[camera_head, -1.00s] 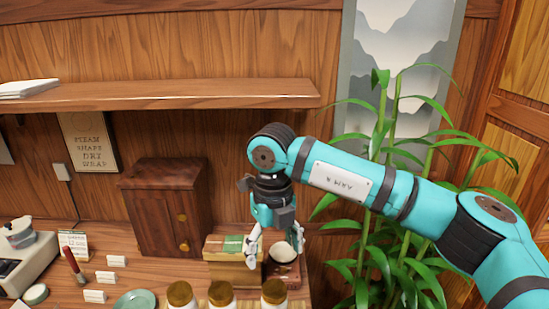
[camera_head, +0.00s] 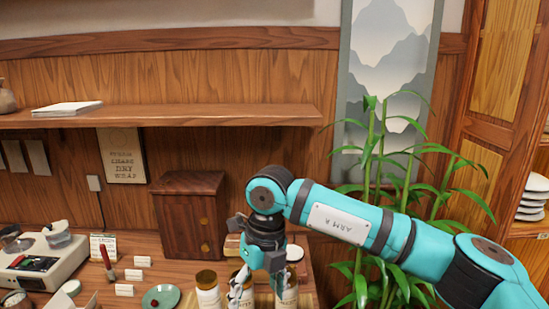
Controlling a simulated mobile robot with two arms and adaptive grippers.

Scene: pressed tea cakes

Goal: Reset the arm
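My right arm comes in from the right. Its gripper (camera_head: 259,287) points down over the counter at the bottom edge of the picture. Its two fingers are spread, with a gap between them, and I see nothing held. The fingers overlap the white jars with brown lids in the picture; whether they touch cannot be told. One jar (camera_head: 207,291) stands just left of the gripper, and another (camera_head: 290,291) is partly hidden by the right finger. The gripper also hides much of the wooden box (camera_head: 232,245) behind it. My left gripper is not in view.
A wooden cabinet (camera_head: 187,214) stands behind and left of the gripper. A green dish (camera_head: 161,297), small white cards (camera_head: 134,274) and a scale-like device (camera_head: 42,262) are on the left. A shelf (camera_head: 180,116) runs above. A tall plant (camera_head: 372,180) stands behind the arm.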

